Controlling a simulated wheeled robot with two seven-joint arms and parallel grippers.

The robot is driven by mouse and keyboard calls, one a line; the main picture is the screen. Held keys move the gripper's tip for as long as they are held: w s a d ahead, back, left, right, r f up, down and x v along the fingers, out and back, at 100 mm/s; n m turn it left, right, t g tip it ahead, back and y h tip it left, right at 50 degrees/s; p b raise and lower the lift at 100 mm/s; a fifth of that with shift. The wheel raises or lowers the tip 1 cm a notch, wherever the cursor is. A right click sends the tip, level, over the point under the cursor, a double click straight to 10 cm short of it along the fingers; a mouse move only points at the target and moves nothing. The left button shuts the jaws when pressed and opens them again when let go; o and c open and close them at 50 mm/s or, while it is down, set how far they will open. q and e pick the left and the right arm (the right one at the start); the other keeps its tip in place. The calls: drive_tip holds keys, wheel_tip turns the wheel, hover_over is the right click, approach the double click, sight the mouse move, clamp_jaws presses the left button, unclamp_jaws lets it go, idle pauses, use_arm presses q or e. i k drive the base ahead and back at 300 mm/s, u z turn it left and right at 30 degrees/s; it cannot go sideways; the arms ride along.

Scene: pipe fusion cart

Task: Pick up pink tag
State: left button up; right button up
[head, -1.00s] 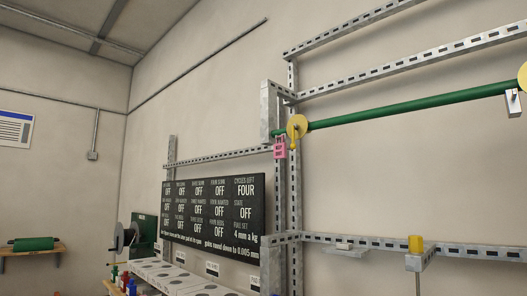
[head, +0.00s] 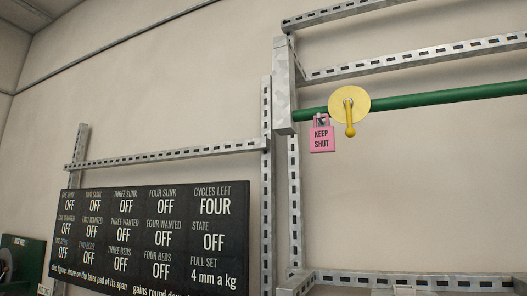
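The pink tag (head: 321,139) reads "KEEP SHUT" and hangs upright in the head view, right of centre. Its top is at the green pipe (head: 430,99), just left of and below a yellow disc (head: 362,94) with a yellow lever (head: 350,120) pointing down. I cannot tell exactly what the tag's top is hooked on. Neither of my grippers shows in the head view.
A metal upright (head: 283,85) stands close left of the tag. Slotted rails (head: 430,61) run above it, and another rail (head: 420,282) runs below. A black status board (head: 155,235) fills the lower left. The wall below the tag is bare.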

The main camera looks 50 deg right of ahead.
sight(322, 139)
drive_tip(key=i, duration=1.15)
drive_tip(key=z, duration=2.3)
